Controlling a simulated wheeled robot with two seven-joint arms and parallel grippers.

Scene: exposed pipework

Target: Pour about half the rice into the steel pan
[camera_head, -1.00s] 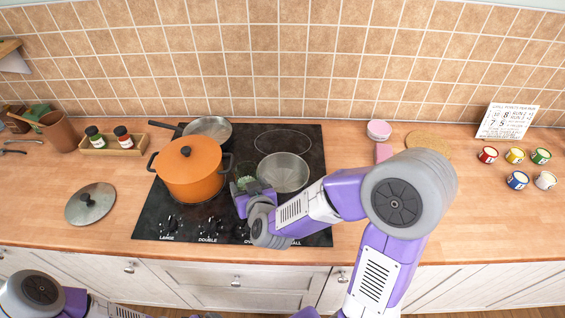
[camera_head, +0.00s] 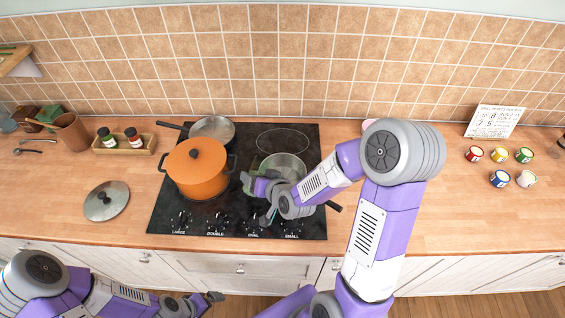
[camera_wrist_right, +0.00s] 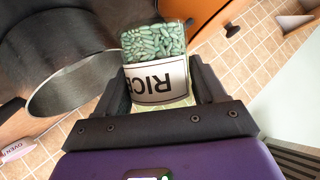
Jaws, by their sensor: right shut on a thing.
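My right gripper (camera_head: 252,180) is shut on the rice jar. In the right wrist view the jar (camera_wrist_right: 160,78) is glass, with a white RICE label and pale green grains filling its visible end; it sits between the fingers (camera_wrist_right: 162,90). The jar is mostly hidden in the head view. The steel pan (camera_head: 286,163) stands on the right side of the hob, partly behind my right arm, and the jar is at its left side. Its rim also shows in the right wrist view (camera_wrist_right: 75,90). No grains are seen falling. My left gripper (camera_head: 213,297) is low, in front of the counter; its jaws are unclear.
An orange pot (camera_head: 197,172) stands on the hob (camera_head: 170,205) left of the jar. A frying pan (camera_head: 213,129) is behind it. A lid (camera_head: 106,201) and a spice tray (camera_head: 124,146) lie left. Small paint-like tins (camera_head: 500,179) stand at the right.

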